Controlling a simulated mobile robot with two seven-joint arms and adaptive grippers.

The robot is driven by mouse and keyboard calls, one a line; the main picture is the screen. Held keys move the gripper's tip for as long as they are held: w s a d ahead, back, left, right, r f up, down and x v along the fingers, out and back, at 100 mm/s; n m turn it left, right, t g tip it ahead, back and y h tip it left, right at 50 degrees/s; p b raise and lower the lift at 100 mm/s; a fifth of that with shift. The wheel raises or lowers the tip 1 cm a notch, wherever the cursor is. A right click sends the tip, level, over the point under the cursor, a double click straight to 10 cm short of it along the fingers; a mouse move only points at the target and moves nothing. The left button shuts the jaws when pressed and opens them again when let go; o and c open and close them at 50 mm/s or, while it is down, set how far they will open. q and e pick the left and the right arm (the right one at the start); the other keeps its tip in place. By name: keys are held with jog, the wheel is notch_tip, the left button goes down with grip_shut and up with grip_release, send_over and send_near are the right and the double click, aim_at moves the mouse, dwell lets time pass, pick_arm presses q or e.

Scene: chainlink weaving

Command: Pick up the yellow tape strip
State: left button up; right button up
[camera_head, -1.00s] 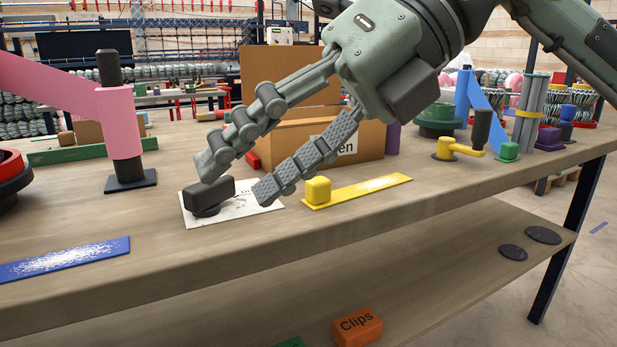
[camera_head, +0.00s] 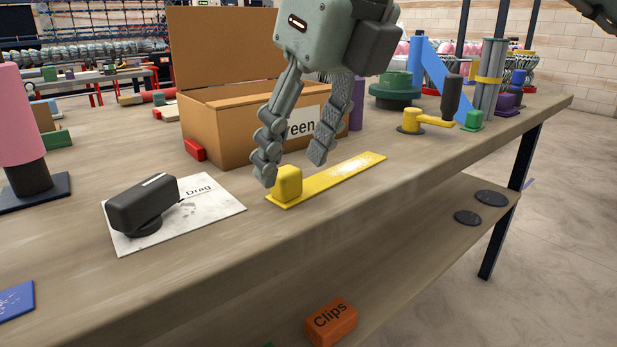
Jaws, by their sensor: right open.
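The yellow tape strip (camera_head: 338,178) lies flat near the front edge of the workbench, slanting away to the right. A yellow block (camera_head: 288,183) stands on its near left end. My right gripper (camera_head: 292,172) hangs over the strip from above, open and empty. Its left finger is beside the yellow block, and its right finger is over the area behind the strip. I cannot tell whether the left finger touches the block.
An open cardboard box (camera_head: 225,125) labelled "...reen" stands right behind the gripper. A black handle (camera_head: 143,205) sits on a white sheet marked "Drag" (camera_head: 215,207). A yellow crank (camera_head: 425,119) is at the right. An orange "Clips" box (camera_head: 331,322) is on the lower shelf.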

aim_at(290, 171)
jog(key=x, duration=0.3)
jog(key=c, duration=1)
jog(key=shift+c, duration=0.2)
